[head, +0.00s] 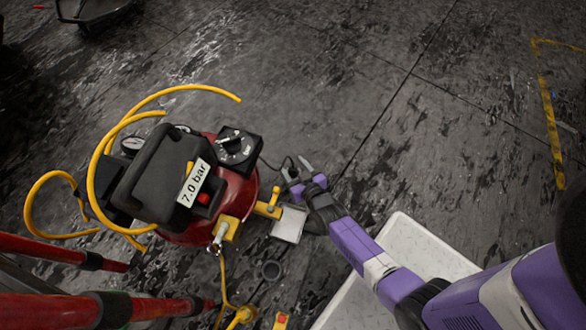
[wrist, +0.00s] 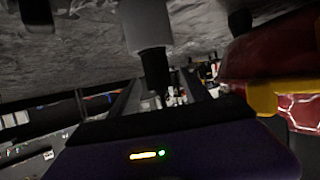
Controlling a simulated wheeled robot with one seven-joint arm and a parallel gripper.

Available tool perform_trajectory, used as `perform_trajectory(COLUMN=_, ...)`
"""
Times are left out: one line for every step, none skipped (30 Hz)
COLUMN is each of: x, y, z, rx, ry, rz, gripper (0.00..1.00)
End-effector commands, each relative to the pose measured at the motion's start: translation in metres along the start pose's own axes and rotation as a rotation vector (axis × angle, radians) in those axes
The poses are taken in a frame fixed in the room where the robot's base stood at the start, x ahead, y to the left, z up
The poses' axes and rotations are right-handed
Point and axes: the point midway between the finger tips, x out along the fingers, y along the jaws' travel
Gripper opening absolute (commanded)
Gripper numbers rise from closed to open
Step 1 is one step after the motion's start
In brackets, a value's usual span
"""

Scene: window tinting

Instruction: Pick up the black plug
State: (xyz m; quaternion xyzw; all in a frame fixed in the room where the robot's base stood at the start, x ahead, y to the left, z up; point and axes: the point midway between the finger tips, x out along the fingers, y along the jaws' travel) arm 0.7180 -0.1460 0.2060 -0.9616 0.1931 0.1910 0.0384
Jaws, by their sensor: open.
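A thin black cable runs from the red compressor to a small dark piece, which looks like the black plug (head: 291,170), right of the compressor in the head view. My gripper (head: 300,174) is beside it, so close that I cannot tell touching from apart. In the wrist view my gripper (wrist: 162,92) is open, its two dark fingers spread. A pale grey cylinder with a black end (wrist: 154,68) shows in front of the gap between them. I cannot tell for sure whether this is the plug. No grip on it shows.
The red compressor (head: 243,190), with a black top, dial and "7.0 bar" label, stands left of my gripper. Yellow hose (head: 100,165) loops around it. A white speckled surface (head: 405,240) lies under my arm. Red bars (head: 60,250) cross the lower left. Dark floor is free at upper right.

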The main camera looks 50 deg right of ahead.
Motion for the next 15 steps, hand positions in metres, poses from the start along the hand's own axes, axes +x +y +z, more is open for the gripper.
perform_trajectory(x=0.0009, y=0.0000, z=0.0009, rx=0.000, ry=-0.002, rz=0.000, gripper=0.55)
perform_trajectory(x=0.0008, y=0.0000, z=0.0006, rx=0.000, ry=-0.002, rz=0.000, gripper=0.55)
perform_trajectory(x=0.0004, y=-0.0001, z=0.0003, rx=0.000, ry=-0.002, rz=0.000, gripper=0.55)
perform_trajectory(x=0.0003, y=-0.0001, z=0.0001, rx=0.000, ry=-0.002, rz=0.000, gripper=0.55)
perform_trajectory(x=0.0003, y=-0.0001, z=0.0000, rx=0.000, ry=-0.001, rz=0.000, gripper=0.55)
perform_trajectory(x=0.0002, y=-0.0001, z=0.0000, rx=0.000, ry=-0.001, rz=0.000, gripper=0.53)
perform_trajectory(x=0.0002, y=-0.0001, z=-0.0001, rx=0.000, ry=-0.001, rz=0.000, gripper=0.47)
perform_trajectory(x=0.0002, y=0.0000, z=-0.0001, rx=0.000, ry=-0.001, rz=0.000, gripper=0.42)
perform_trajectory(x=0.0002, y=0.0000, z=-0.0001, rx=0.000, ry=-0.001, rz=0.000, gripper=0.34)
perform_trajectory(x=0.0002, y=0.0000, z=-0.0002, rx=0.000, ry=-0.001, rz=0.000, gripper=0.28)
perform_trajectory(x=0.0001, y=0.0000, z=-0.0002, rx=0.000, ry=-0.001, rz=0.000, gripper=0.22)
perform_trajectory(x=0.0001, y=0.0000, z=-0.0002, rx=0.000, ry=-0.001, rz=0.000, gripper=0.14)
perform_trajectory(x=0.0001, y=0.0000, z=-0.0002, rx=0.000, ry=-0.001, rz=0.000, gripper=0.08)
perform_trajectory(x=0.0001, y=0.0000, z=-0.0002, rx=0.000, ry=-0.001, rz=0.000, gripper=0.02)
perform_trajectory(x=0.0001, y=0.0000, z=-0.0002, rx=0.000, ry=-0.001, rz=0.000, gripper=0.00)
